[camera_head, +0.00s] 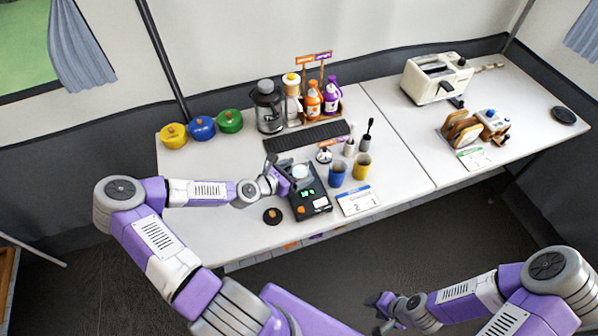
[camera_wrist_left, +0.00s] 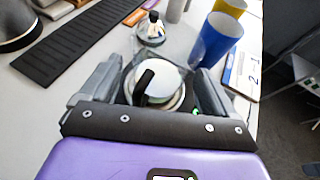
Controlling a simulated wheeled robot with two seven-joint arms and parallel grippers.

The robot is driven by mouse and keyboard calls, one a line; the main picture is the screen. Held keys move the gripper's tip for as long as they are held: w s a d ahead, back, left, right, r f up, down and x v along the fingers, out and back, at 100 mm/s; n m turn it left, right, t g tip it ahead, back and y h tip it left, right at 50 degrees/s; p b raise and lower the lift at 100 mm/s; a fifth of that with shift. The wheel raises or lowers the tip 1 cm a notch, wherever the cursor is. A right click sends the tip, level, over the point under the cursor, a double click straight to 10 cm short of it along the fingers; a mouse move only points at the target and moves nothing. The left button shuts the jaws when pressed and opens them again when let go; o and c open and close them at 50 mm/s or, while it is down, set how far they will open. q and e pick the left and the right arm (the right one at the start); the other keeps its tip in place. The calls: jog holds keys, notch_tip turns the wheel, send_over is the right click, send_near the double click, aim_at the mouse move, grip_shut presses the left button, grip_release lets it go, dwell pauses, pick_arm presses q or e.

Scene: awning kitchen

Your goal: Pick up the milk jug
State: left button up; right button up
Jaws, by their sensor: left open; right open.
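The milk jug (camera_wrist_left: 168,80), a small round metal vessel with a pale top and a black handle, stands on the black scale (camera_head: 311,205). It also shows in the head view (camera_head: 301,171), partly hidden by my gripper. My left gripper (camera_head: 286,174) is open beside the jug. In the left wrist view the fingers of my left gripper (camera_wrist_left: 150,85) lie on either side of the jug, with its lower part hidden by the gripper body. I cannot tell whether they touch it. My right gripper (camera_head: 383,304) is open and empty, low in front of the table.
A blue cup (camera_head: 337,175) and a yellow cup (camera_head: 362,167) stand right of the scale, near a white card (camera_head: 357,201). A small glass vessel (camera_head: 324,155) stands behind the scale. A black mat (camera_head: 307,136) lies farther back.

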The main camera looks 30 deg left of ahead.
pick_arm(q)
jog(key=shift+w+d+f, duration=0.2)
jog(key=shift+w+f, duration=0.1)
jog(key=shift+w, duration=0.35)
jog(key=c, duration=1.2)
jog(key=shift+r, duration=0.1)
